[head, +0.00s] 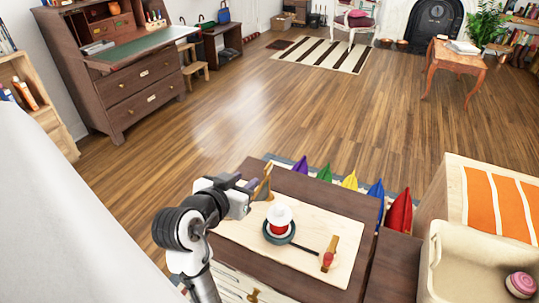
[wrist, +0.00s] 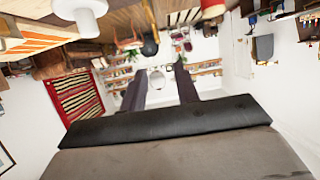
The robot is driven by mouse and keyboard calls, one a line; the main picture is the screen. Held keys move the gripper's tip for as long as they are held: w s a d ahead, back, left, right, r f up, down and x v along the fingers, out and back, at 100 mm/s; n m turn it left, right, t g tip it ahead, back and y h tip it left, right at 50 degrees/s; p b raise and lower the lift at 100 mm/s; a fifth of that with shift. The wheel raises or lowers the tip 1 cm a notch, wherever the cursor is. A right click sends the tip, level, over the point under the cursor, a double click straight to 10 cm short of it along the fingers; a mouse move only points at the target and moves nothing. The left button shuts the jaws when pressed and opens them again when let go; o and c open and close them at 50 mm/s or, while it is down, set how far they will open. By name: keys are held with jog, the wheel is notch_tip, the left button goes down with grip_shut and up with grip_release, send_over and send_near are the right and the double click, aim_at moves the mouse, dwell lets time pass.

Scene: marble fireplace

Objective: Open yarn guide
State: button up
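My gripper (head: 248,184) is at the left edge of a pale wooden board (head: 323,276), its fingers pointing right. In the wrist view its two dark fingers (wrist: 160,88) stand apart with nothing between them. A small tan upright piece (head: 263,184), which looks like the yarn guide, stands right by the fingertips; I cannot tell whether they touch. A thin tan strip also shows at the top of the wrist view (wrist: 148,12). On the board is a winder with a white cone (head: 279,214) and a dark green ring (head: 279,238); the white cone also shows in the wrist view (wrist: 88,20).
A cream bin (head: 470,255) is at right. The floor beyond is open.

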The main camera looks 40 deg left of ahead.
aim_at(268, 167)
jog(key=p+x, duration=0.2)
jog(key=x, duration=1.2)
jog(key=shift+d+f, duration=0.1)
jog(key=shift+f, duration=0.05)
jog(key=shift+c, duration=0.3)
grip_shut()
